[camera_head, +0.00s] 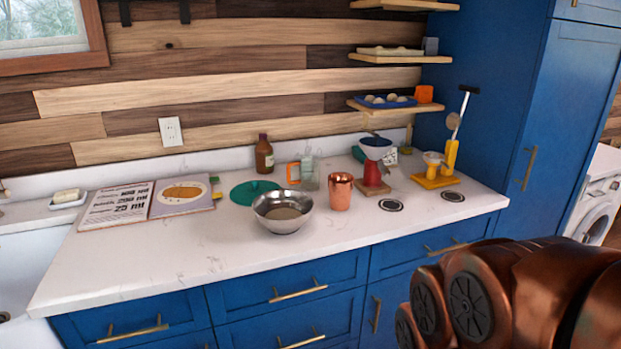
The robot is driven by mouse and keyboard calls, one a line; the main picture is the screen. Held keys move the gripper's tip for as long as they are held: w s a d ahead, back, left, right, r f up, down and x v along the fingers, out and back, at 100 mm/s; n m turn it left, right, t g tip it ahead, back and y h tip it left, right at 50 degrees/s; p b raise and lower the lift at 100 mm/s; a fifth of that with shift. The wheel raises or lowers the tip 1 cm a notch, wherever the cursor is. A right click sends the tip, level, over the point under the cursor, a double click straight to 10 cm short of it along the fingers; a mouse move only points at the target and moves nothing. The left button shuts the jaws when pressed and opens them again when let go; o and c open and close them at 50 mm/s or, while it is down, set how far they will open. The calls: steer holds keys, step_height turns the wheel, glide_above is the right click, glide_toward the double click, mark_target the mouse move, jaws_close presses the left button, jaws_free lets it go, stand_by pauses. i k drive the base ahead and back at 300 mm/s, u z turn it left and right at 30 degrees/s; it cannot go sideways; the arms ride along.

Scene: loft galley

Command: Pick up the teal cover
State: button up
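A flat, round teal cover (243,194) lies on the white counter, behind and left of a steel bowl (283,214). The bowl hides part of its near right edge. Another teal piece (358,154) shows farther back, beside the dark blue pot, mostly hidden; I cannot tell what it is. My copper-coloured arm fills the lower right corner, in front of the cabinets. My gripper itself is not in view.
An open book (150,202) lies left of the cover. A copper cup (340,191) and red cup (372,174) stand to the right. The front counter is clear.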

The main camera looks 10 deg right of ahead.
mark_target(243, 194)
steer(key=z, duration=0.1)
steer(key=i, duration=0.85)
steer(key=u, duration=1.05)
steer(key=i, duration=0.7)
steer(key=u, duration=0.75)
